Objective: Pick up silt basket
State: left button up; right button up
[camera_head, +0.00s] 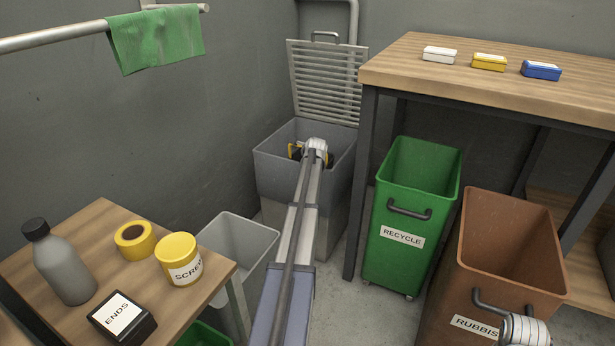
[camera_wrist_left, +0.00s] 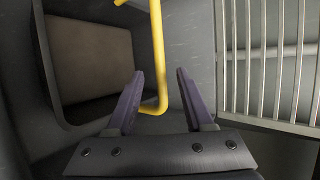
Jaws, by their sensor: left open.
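My left gripper (camera_wrist_left: 160,72) is open, reaching down into the box, with a finger on each side of the handle. I cannot tell whether either finger touches it. Of my right arm, only a wrist part shows at the lower right of the head view.
A slatted grate (camera_head: 325,82) stands raised behind the box. A green recycle bin (camera_head: 385,262) and a brown rubbish bin (camera_head: 508,290) stand right, beside a wooden table (camera_head: 400,70). A small table (camera_head: 95,225) with a bottle and tubs is at left, by a grey bin (camera_head: 240,235).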

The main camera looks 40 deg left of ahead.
pick_arm(q)
jog(key=b+x, duration=0.1)
jog(key=x, duration=0.2)
jog(key=shift+d+r, duration=0.1)
grip_shut()
dwell(1.3)
